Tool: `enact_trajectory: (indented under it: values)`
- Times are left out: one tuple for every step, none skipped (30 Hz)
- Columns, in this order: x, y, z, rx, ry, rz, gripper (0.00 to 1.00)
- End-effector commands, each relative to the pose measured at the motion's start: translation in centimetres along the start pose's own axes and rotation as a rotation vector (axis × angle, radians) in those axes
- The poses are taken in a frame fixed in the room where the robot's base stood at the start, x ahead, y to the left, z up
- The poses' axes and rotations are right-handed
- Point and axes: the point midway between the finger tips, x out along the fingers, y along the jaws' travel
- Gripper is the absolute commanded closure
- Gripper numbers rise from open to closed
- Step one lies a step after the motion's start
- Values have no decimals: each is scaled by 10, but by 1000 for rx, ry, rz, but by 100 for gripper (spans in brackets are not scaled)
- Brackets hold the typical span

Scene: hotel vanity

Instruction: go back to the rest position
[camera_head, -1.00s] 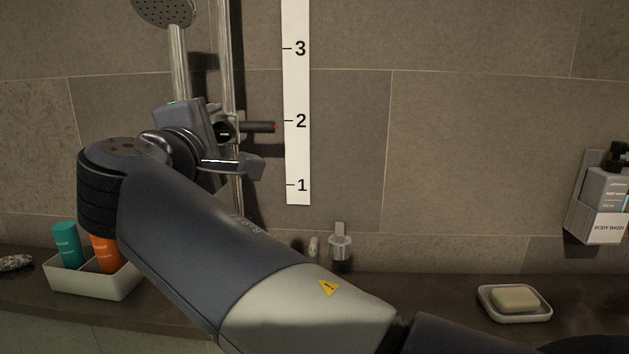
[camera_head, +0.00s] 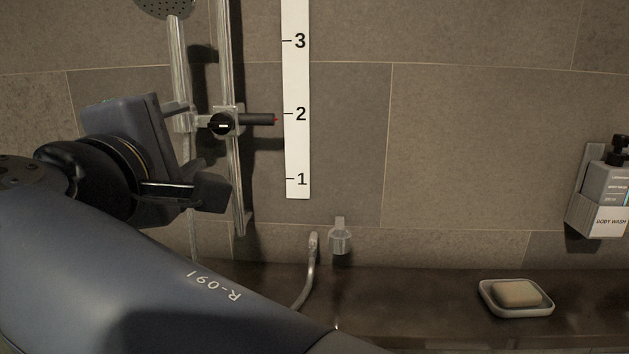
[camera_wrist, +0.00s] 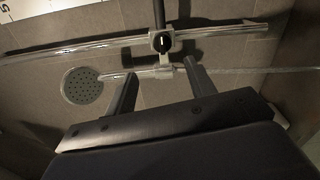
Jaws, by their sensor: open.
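My gripper (camera_head: 208,152) is at the left of the head view, in front of the shower rail (camera_head: 227,60). It also shows in the wrist view (camera_wrist: 161,76), where its two fingers stand apart with nothing between them. The slider holder (camera_head: 222,123) sits on the rail beyond the fingers, and it looks apart from them. Its dark lever with a red tip points right, slightly below the 2 mark on the white scale (camera_head: 297,85). The shower head (camera_head: 163,8) hangs at the upper left, and shows whole in the wrist view (camera_wrist: 82,85).
A dark ledge (camera_head: 420,290) runs along the tiled wall and is mostly bare at centre right. A soap dish (camera_head: 545,312) with soap stands there. A body wash dispenser (camera_head: 603,185) hangs on the right wall. A shower hose (camera_head: 308,280) and wall fitting (camera_head: 340,237) are near centre.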

Motion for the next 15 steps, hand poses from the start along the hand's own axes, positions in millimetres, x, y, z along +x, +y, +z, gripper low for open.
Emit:
enact_trajectory:
  values:
    - [-8,0,0,1,3,1,48]
    - [-10,0,0,1,3,1,48]
    - [0,0,1,0,-5,-2,48]
    - [5,0,1,-1,-5,-2,48]
    - [10,0,1,-1,-6,-2,48]
    - [15,0,1,-1,-5,-3,48]
    - [20,0,1,-1,-5,-3,48]
    - [24,-1,1,-1,-6,-3,48]
    - [30,0,2,-1,-6,-3,48]
    - [35,0,2,-1,-6,-3,48]
    - [40,0,2,-1,-6,-3,48]
    - [47,-1,2,-1,-7,-3,48]
    - [52,-1,1,-1,-6,-4,48]
    - [58,-1,1,-1,-6,-4,48]
    - [64,-1,2,-1,-6,-4,48]
